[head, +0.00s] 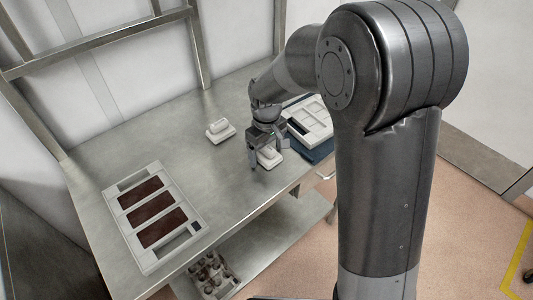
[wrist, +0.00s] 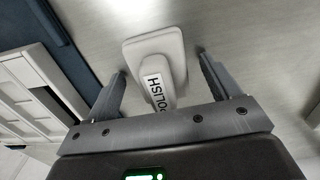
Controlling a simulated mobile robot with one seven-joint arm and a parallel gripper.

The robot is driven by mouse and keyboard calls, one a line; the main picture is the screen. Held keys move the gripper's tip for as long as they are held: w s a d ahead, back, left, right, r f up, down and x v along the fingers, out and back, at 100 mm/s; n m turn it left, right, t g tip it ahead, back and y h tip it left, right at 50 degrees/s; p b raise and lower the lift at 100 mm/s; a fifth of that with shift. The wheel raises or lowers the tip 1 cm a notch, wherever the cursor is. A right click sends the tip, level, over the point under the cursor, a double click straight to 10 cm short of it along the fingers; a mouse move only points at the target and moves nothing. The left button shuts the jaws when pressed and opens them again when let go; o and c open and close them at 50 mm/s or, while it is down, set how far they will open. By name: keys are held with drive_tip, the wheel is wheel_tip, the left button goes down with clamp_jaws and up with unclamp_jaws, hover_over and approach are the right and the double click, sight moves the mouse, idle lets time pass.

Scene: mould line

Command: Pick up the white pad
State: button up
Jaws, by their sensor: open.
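A white pad (head: 268,159) with a raised grip lies on the metal table under my gripper (head: 266,152). In the wrist view the pad (wrist: 148,48) shows a broad base and a narrower grip with a black-lettered label that seems to read POLISH. My gripper (wrist: 162,68) is open there, one finger on each side of the pad's grip, with gaps between fingers and pad. A second, similar white pad (head: 219,131) lies on the table further back and left; its label cannot be read.
A grey-white tray (head: 151,258) with dark brown panels lies at the front left. A pale compartmented tray (head: 316,113) on a dark blue base (head: 322,151) stands close right of my gripper. The table's middle is clear. A lower shelf (head: 262,253) holds a box of small items.

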drive_tip(key=c, duration=1.1)
drive_tip(key=shift+r, duration=0.55)
wheel_tip(320, 180, up, 3)
drive_tip(key=shift+f, duration=0.15)
drive_tip(key=d+r, duration=0.2)
drive_tip(key=d, duration=0.1)
drive_tip(key=s+d+r, duration=0.1)
drive_tip(key=d+r, duration=0.2)
drive_tip(key=d, duration=0.1)
drive_tip(key=s+d+r, duration=0.1)
drive_tip(key=d+r, duration=0.1)
drive_tip(key=d, duration=0.2)
drive_tip(key=shift+d+r, duration=0.15)
drive_tip(key=shift+d, duration=0.1)
